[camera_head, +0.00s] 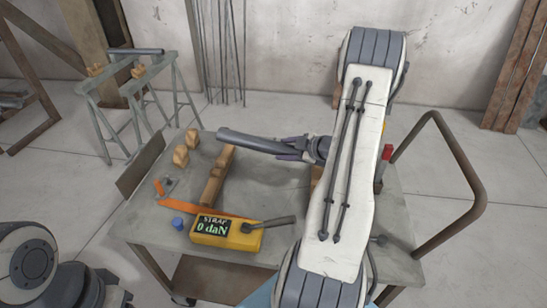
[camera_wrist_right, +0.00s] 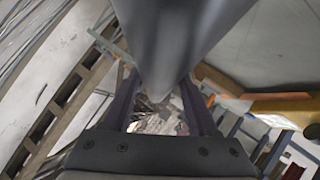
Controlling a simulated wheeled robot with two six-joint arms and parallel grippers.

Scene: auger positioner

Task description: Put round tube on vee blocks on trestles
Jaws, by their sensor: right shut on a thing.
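The grey round tube (camera_head: 250,142) is held above the cart top by my right gripper (camera_head: 297,148), which is shut on it near its right end. In the right wrist view the tube (camera_wrist_right: 180,35) fills the upper middle, between the fingers of my right gripper (camera_wrist_right: 163,105). Two grey-green trestles (camera_head: 103,118) stand on the floor at the back left. A wooden vee block (camera_head: 95,70) sits on the left trestle and another vee block (camera_head: 138,72) on the right one. A dark bar (camera_head: 135,51) lies across their far ends. My left gripper is not visible.
A brown handle rail (camera_head: 470,165) rises at right. Floor between cart and trestles is clear.

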